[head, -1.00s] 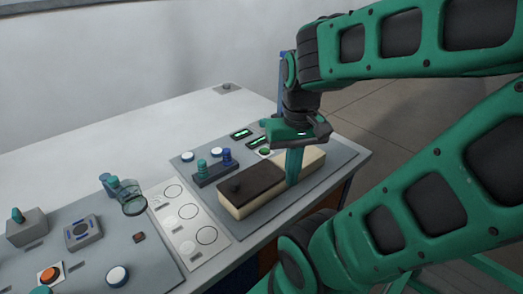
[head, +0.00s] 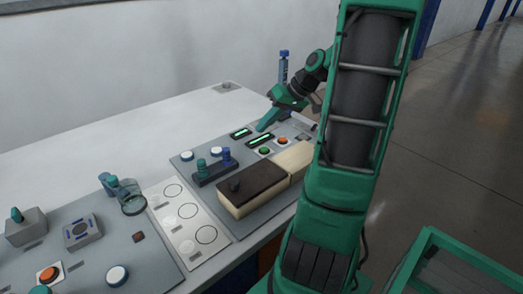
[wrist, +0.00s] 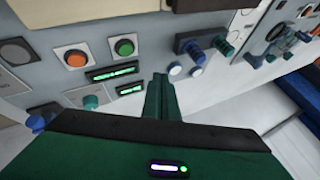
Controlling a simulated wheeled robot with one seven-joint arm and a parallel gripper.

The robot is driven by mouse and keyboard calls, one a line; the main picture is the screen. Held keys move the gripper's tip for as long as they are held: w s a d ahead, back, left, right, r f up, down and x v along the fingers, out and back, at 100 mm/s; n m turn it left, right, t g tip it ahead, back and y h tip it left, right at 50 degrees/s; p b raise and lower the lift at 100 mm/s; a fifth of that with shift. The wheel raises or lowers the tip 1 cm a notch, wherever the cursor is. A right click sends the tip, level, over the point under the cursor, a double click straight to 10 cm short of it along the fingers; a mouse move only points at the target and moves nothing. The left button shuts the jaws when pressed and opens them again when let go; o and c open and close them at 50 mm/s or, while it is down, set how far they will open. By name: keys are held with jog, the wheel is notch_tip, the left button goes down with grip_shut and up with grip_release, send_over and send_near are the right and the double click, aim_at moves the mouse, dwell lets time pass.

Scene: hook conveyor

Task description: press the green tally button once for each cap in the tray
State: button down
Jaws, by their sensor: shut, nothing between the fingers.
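The green button (head: 264,151) sits on the grey panel beside the orange button (head: 282,141). It is plain in the wrist view (wrist: 124,47), in a pale square mount. My gripper (head: 262,125) is shut and empty above the back of the panel, near two lit displays (head: 259,139), apart from the green button. Its closed fingers show in the wrist view (wrist: 160,95). A cream box (head: 240,208) with a dark brown top and knob stands in front of the buttons. I cannot tell which thing is the tray, and I make out no caps inside the box.
A rack with teal and blue pegs (head: 215,172) stands left of the box, near white buttons (head: 187,155). A clear cup (head: 133,203) and a grey control box (head: 82,232) are further left. A blue-capped bottle (head: 283,68) stands at the back.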

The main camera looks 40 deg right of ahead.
aim_at(268, 149)
jog(key=shift+w+d+r+t+y, duration=0.1)
jog(key=shift+w+d+r+t, duration=0.15)
jog(key=shift+d, duration=0.25)
jog(key=shift+w+d+r+t+y, duration=0.1)
jog(key=shift+w+d+r+t, duration=0.1)
jog(key=shift+d+t, duration=0.25)
jog(key=shift+w+d+r+t+y, duration=0.1)
jog(key=shift+w+d+r+t, duration=0.1)
jog(key=shift+d, duration=0.4)
jog(key=shift+f, duration=4.45)
jog(key=shift+f, duration=0.1)
jog(key=shift+s+f, duration=0.1)
jog(key=shift+f, duration=0.2)
jog(key=shift+f, duration=0.4)
jog(key=shift+r, duration=0.85)
